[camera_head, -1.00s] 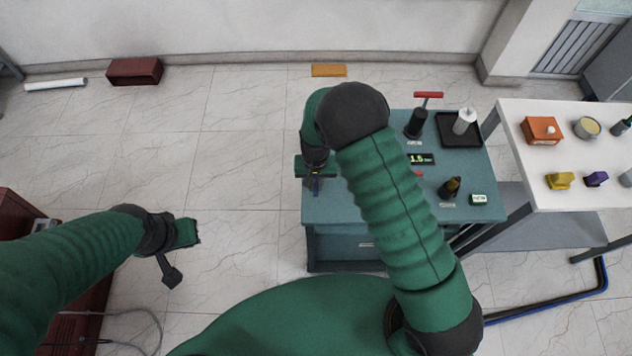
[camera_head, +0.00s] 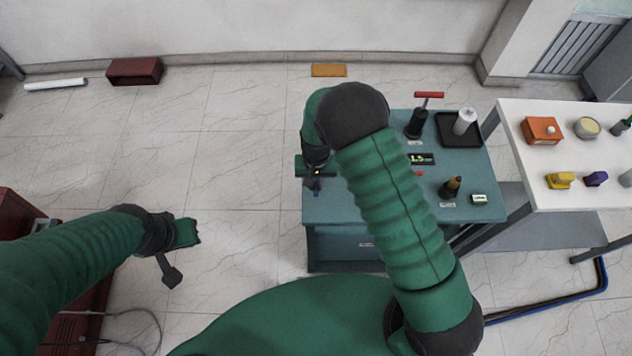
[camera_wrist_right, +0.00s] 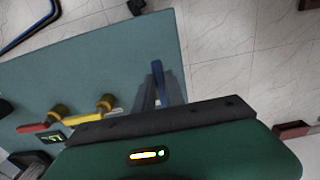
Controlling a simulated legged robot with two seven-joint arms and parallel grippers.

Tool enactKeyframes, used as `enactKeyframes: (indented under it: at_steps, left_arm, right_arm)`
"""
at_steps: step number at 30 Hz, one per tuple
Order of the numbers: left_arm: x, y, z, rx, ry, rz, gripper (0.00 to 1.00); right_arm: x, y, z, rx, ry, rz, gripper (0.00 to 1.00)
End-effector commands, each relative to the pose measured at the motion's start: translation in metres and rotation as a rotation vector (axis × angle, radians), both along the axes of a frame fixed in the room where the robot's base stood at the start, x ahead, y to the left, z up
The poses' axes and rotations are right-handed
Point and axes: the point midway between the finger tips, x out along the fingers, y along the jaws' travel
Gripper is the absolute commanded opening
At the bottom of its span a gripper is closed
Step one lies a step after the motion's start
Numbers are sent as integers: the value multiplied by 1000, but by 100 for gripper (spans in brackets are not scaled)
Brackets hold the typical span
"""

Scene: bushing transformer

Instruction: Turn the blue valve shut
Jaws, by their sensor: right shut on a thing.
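The blue valve handle (camera_wrist_right: 158,80) stands out past the dark front edge of my right gripper in the right wrist view. A small blue part of the valve (camera_head: 317,187) shows below the gripper in the head view, at the left side of the teal cabinet top.
The teal cabinet (camera_head: 335,207) also carries a yellow valve (camera_wrist_right: 85,118), a red-handled valve (camera_wrist_right: 33,127), a small display (camera_head: 422,159) and a black tray (camera_head: 445,138). A white table (camera_head: 545,195) with several objects stands at the right.

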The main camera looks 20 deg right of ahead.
Motion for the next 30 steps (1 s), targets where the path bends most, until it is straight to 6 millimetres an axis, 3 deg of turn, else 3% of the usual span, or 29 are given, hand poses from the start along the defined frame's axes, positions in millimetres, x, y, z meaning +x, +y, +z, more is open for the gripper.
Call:
enactKeyframes:
  at_steps: [14, 30]
  left_arm:
    - [0, 0, -3, 0, 0, 0, 0]
    - [0, 0, -16, 0, 0, 0, 0]
  right_arm:
    - [2, -2, -1, 0, -7, 49, 0]
    - [2, -21, -1, 0, -9, 464, 0]
